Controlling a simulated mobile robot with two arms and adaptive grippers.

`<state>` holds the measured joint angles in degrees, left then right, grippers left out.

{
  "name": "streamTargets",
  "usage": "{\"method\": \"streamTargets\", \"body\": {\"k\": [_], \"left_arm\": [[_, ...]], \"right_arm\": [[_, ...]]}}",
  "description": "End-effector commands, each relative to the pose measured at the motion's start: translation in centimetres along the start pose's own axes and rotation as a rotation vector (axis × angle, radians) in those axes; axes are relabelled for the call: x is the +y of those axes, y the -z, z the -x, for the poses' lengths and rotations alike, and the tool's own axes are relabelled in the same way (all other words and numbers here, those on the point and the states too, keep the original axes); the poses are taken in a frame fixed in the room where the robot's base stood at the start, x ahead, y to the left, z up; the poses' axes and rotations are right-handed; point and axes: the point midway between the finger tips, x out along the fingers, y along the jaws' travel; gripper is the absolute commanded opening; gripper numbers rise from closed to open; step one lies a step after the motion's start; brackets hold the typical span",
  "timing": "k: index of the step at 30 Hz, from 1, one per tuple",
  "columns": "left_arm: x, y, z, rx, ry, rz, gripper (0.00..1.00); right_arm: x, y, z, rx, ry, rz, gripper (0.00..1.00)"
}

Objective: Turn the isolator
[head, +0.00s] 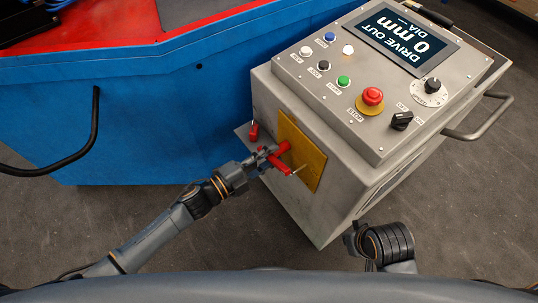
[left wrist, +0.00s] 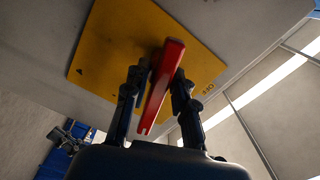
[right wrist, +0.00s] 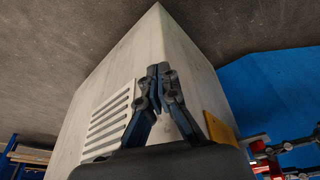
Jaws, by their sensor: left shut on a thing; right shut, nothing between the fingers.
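The isolator is a red handle (head: 280,163) on a yellow plate (head: 316,160) on the side of the grey control cabinet. My left gripper (head: 268,155) is shut on the handle. In the left wrist view the red handle (left wrist: 163,85) stands between the two fingers of the gripper (left wrist: 158,88), its near end poking out toward the camera. An OFF label (left wrist: 208,89) shows on the yellow plate there. My right gripper (right wrist: 158,85) is shut and empty, in front of a corner of the cabinet; the yellow plate edge (right wrist: 220,130) is to its right.
A small red item (head: 253,131) stands on a ledge beside the plate. The cabinet top carries buttons, a red emergency stop (head: 372,96), a black knob (head: 401,121) and a screen (head: 408,40). A blue machine (head: 180,110) stands left; a rail handle (head: 485,120) juts out right.

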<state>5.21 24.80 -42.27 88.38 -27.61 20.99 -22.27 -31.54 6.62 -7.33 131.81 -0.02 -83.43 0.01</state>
Motion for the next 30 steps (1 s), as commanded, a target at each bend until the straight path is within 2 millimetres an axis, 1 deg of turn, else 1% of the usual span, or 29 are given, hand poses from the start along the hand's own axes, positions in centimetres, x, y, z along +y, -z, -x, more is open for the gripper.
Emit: {"method": "streamTargets", "body": {"k": [6,12,22,30], "left_arm": [[0.2,0.0,0.0,0.0,0.0,-0.166,0.0],[0.2,0.0,0.0,0.001,0.0,-0.276,0.0],[0.2,0.0,0.0,0.001,-0.002,-0.353,0.0],[0.2,0.0,0.1,0.001,-0.002,-0.36,0.0]], "right_arm": [[0.0,0.2,1.4,0.013,0.0,-0.002,0.0],[0.0,0.1,2.5,0.016,0.0,-0.003,0.0],[0.1,-0.2,3.5,0.016,-0.003,0.001,0.0],[0.2,-0.1,3.5,0.019,-0.005,0.002,0.0]]}}
